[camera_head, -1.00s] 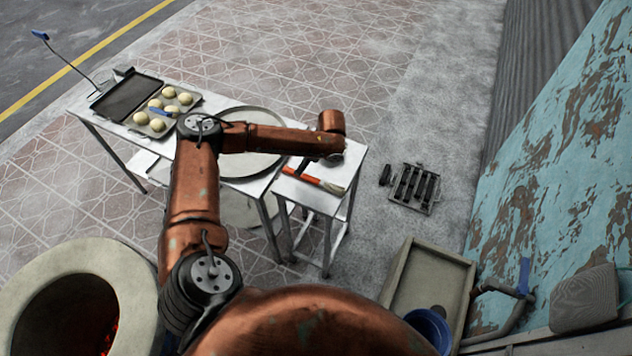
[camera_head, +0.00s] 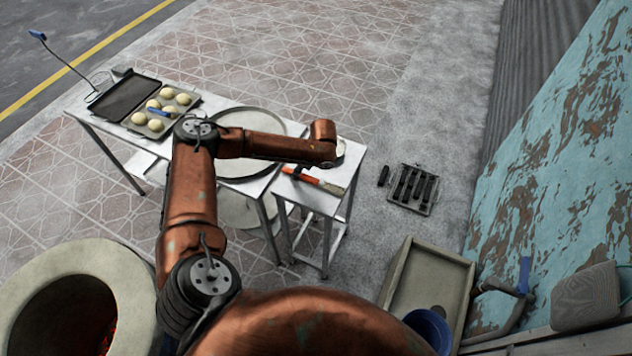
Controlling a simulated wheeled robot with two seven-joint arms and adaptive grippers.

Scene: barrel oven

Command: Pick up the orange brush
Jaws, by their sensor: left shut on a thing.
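The orange brush (camera_head: 309,180) has an orange handle and pale bristles, and sits over the top of the small white side table (camera_head: 325,205). My left gripper (camera_head: 299,172) is at the handle, shut on the brush, with my wrist just above. The wrist and forearm partly hide the fingers. I cannot tell whether the brush touches the tabletop. My right gripper is not in view.
A barrel oven (camera_head: 75,260) stands lower left. A rack (camera_head: 412,190) lies on the floor at right, near a stone basin (camera_head: 395,280).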

